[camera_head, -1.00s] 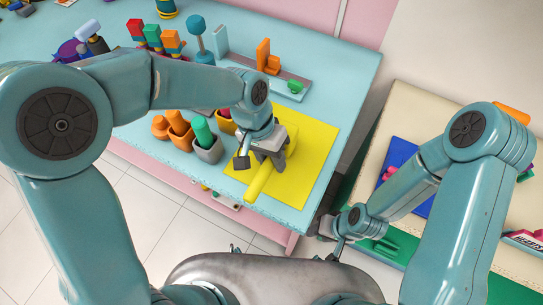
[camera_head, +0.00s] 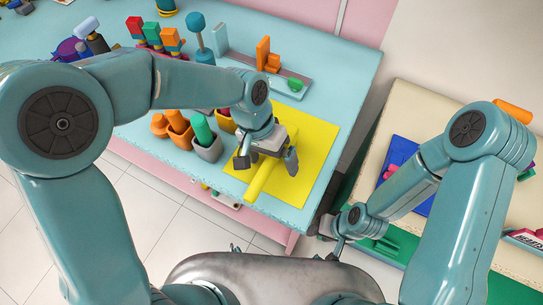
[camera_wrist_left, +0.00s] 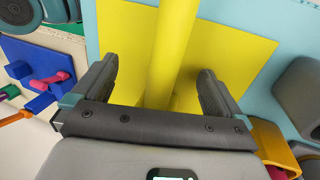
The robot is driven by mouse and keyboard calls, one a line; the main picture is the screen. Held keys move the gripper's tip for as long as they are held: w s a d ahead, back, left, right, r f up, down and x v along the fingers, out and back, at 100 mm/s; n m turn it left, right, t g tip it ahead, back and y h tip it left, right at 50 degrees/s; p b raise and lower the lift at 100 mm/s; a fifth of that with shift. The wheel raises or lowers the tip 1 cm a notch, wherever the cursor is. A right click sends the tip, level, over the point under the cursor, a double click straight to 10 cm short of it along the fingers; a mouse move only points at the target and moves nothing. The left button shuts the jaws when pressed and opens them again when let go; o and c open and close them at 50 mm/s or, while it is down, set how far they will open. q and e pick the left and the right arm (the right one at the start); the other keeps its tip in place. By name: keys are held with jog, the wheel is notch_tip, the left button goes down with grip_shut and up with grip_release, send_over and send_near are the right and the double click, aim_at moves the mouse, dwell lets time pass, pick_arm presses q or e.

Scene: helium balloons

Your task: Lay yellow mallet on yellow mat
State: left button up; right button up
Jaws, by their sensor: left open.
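The yellow mallet (camera_head: 258,182) lies on the yellow mat (camera_head: 318,152), its handle pointing toward the table's front edge. My left gripper and wrist hide part of it. My left gripper (camera_head: 267,162) is open, with one finger on each side of the handle. The left wrist view shows the handle (camera_wrist_left: 172,45) running between the spread fingers (camera_wrist_left: 158,68), with gaps beside it, over the mat (camera_wrist_left: 235,60). My right gripper (camera_head: 333,228) is low near the green surface on the right; its jaws are too small to read.
Grey and orange cups (camera_head: 207,150) with coloured pieces stand just left of the mat. A grey tray (camera_head: 262,77) with orange and green pieces lies behind it. A cream table (camera_head: 480,190) with a blue mat (camera_head: 397,165) is at the right.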

pick_arm(q)
jog(key=shift+r, duration=0.1)
jog(key=p+v, duration=0.7)
jog(key=v, duration=0.2)
dwell(0.9)
dwell(0.6)
